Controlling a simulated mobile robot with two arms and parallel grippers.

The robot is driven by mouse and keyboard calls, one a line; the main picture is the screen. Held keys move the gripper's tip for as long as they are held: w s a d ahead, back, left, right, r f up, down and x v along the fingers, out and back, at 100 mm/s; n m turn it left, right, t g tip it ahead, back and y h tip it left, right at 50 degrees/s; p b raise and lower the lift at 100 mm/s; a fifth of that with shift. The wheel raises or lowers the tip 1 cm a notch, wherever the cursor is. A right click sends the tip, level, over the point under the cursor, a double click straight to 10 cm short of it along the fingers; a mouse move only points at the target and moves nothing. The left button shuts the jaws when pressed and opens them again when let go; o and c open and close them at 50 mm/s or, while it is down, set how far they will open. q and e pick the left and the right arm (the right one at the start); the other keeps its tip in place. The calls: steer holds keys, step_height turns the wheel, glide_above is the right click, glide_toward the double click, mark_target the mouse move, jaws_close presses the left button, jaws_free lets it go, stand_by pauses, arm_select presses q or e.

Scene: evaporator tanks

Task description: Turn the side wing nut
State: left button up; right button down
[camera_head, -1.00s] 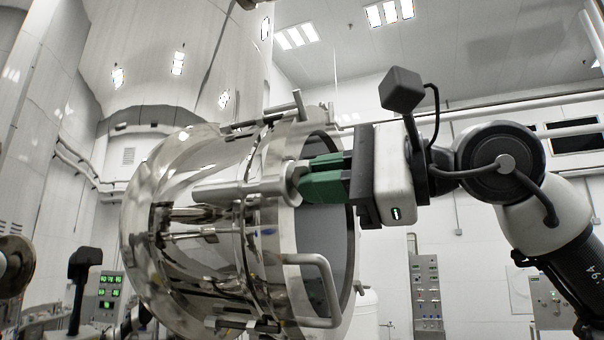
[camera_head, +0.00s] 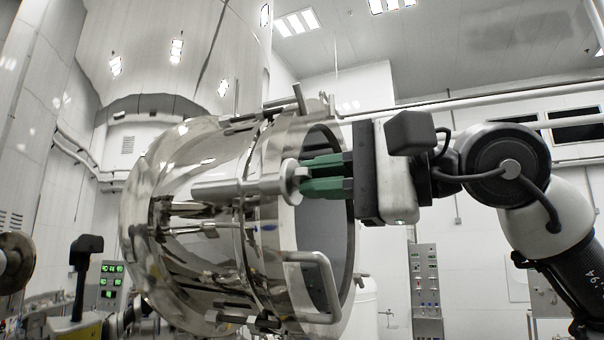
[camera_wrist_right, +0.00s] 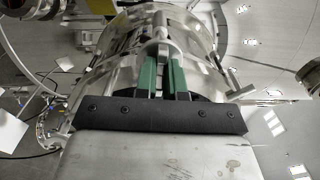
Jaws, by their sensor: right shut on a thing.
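The side wing nut (camera_head: 289,181) is a shiny steel piece at the end of a thick steel rod on the near side of the tank (camera_head: 160,240), beside its open rim. My right gripper (camera_head: 304,179) comes in from the right, with its green fingers closed around the wing nut's end. In the right wrist view the two green fingers (camera_wrist_right: 163,70) reach up to the wing nut (camera_wrist_right: 161,48), which lies between their tips. The part of the nut between the fingers is hidden. The fingers of my left gripper are not visible in either view.
A bent steel handle (camera_head: 316,262) sticks out below the wing nut on the tank's round door flange. Another small lever (camera_head: 299,98) stands at the top of the flange. A control panel (camera_head: 425,285) is on the back wall. Room is free right of the rim.

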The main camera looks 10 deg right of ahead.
steer(key=shift+n, duration=0.7)
steer(key=shift+n+p, duration=0.4)
steer(key=shift+n, duration=0.3)
steer(key=c, duration=1.1)
jaws_free()
steer(key=shift+c, duration=0.2)
